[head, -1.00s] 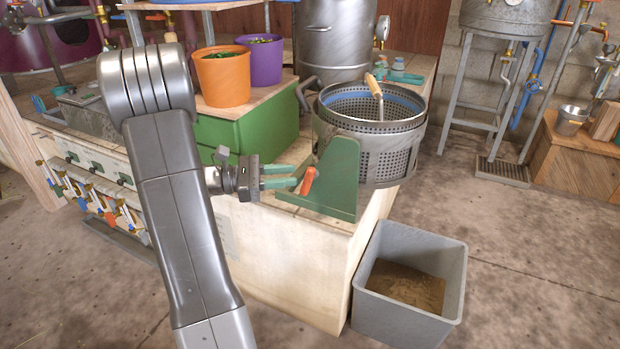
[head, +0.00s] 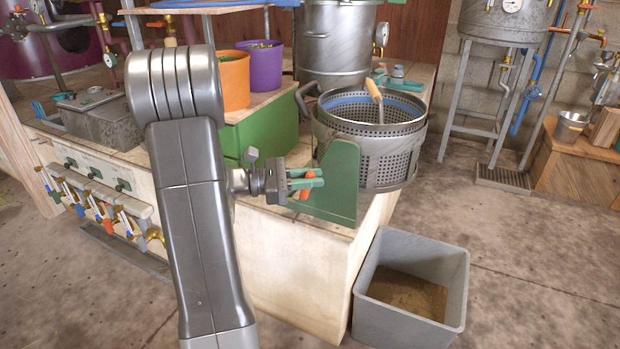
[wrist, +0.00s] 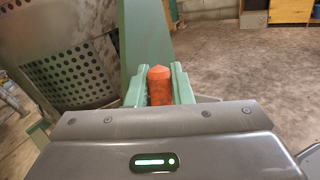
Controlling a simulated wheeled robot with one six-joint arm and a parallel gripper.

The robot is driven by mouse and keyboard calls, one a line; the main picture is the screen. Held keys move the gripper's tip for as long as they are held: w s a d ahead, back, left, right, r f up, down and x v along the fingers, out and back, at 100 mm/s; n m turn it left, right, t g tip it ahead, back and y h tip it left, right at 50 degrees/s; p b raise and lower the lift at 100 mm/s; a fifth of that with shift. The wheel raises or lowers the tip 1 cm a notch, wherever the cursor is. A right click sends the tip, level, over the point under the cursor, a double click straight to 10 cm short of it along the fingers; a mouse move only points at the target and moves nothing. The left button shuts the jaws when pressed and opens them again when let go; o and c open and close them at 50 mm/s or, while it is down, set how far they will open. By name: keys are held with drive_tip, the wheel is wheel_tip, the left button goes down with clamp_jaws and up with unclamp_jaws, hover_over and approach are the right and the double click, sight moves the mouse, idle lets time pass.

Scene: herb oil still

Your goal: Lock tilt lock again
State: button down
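The orange lock handle (head: 306,194) sits at the green side plate (head: 338,185) beside the perforated metal basket (head: 385,160). The basket looks upright, its rim about level. My gripper (head: 306,178) is at the handle, on the left side of the plate. In the wrist view the orange handle (wrist: 159,84) stands between my two green fingers (wrist: 159,92), with one finger close along each side. The fingers look open around it; whether they touch it is hard to tell. The handle's lower part is hidden behind my gripper body.
A wooden-handled tool (head: 374,92) stands in the basket. A grey bin (head: 411,340) with brown contents sits on the floor below. Orange (head: 234,80) and purple (head: 264,66) pots stand on the green box (head: 262,135) behind my gripper. The floor at right is open.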

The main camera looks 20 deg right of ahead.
drive_tip(key=shift+s+y+p, duration=0.1)
drive_tip(key=shift+y+p, duration=0.2)
drive_tip(key=shift+p, duration=0.1)
drive_tip(key=shift+s+d+r+m+t+y+p, duration=0.15)
drive_tip(key=shift+m+t+y+p, duration=0.2)
drive_tip(key=shift+m+p, duration=0.2)
drive_tip(key=shift+d+m+y+p, duration=0.1)
drive_tip(key=shift+m+y+p, duration=0.25)
drive_tip(key=shift+y+p, duration=0.25)
drive_tip(key=shift+s+d+f+m+t+y+p, duration=0.15)
drive_tip(key=shift+f+m+t+y, duration=0.45)
drive_tip(key=shift+t+y, duration=0.7)
drive_tip(key=shift+s+d+f+m+t+y+p, duration=0.15)
drive_tip(key=shift+f+m+t+y, duration=0.25)
drive_tip(key=shift+m+t+y, duration=0.6)
drive_tip(key=shift+s+d+f+m+t+y+p, duration=0.2)
drive_tip(key=shift+f+m+t+y, duration=0.25)
drive_tip(key=shift+t+y, duration=1.05)
drive_tip(key=shift+a+f+g+y, duration=0.15)
drive_tip(key=shift+a+g+y, duration=0.1)
drive_tip(key=shift+y, duration=0.2)
drive_tip(key=c, duration=1.6)
unclamp_jaws()
drive_tip(key=shift+d, duration=0.1)
